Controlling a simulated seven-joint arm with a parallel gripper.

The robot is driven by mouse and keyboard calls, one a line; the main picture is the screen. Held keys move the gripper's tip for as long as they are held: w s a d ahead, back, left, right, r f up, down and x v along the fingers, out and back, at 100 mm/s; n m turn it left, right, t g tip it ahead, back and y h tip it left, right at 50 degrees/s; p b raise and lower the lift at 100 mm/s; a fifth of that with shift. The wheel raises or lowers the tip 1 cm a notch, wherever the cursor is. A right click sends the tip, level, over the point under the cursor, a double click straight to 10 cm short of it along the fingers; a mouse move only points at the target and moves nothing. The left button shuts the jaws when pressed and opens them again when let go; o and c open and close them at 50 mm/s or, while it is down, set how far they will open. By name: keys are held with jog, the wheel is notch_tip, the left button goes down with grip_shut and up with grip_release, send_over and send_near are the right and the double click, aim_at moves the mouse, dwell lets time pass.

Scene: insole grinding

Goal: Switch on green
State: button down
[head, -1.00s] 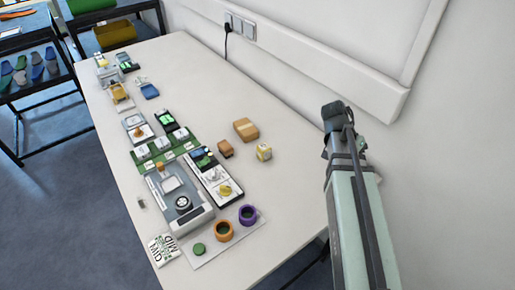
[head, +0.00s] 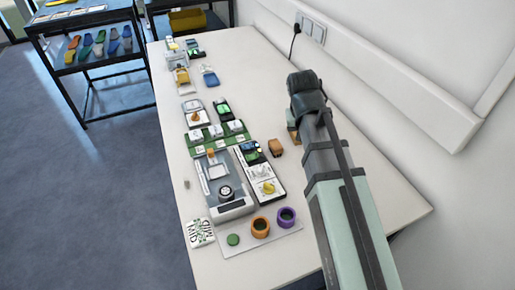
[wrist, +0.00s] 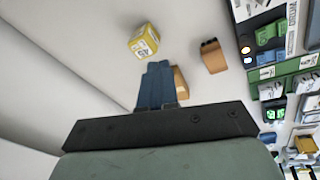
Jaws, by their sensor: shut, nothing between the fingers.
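A green board (head: 216,146) with several small white switch-like units (head: 216,131) lies across the middle of the row of devices on the table. In the wrist view the green board (wrist: 293,67) shows at the right edge, partly cut off. Which unit is on or off is too small to tell. My gripper (wrist: 158,68) is shut and empty, its blue fingers together above the bare table. It is apart from the green board, which lies to its right in the wrist view. In the head view my arm hides the fingers.
A yellow-and-white cube (wrist: 144,41) and a brown block (wrist: 213,57) lie near my fingers; another brown block is partly behind them. A grey device (head: 220,190), an orange ring (head: 260,227) and a purple ring (head: 286,217) stand at the near end. A wall runs along the right.

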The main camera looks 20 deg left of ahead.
jog(key=s+a+r+n+y, duration=0.1)
jog(key=s+a+r+n, duration=0.1)
jog(key=a, duration=0.4)
jog(key=s+a+r+n+y, duration=0.1)
jog(key=s+a+r+n, duration=0.1)
jog(key=a, duration=0.4)
jog(key=shift+s+a+r+y, duration=0.4)
jog(key=shift+s+r, duration=0.25)
jog(key=shift+s, duration=0.55)
send_over(257, 153)
jog(key=s, duration=0.1)
notch_tip(257, 153, down, 12)
jog(key=shift+s+d+r, duration=0.1)
jog(key=shift+d+f, duration=0.1)
jog(key=shift+f, duration=0.75)
jog(key=shift+w, duration=0.2)
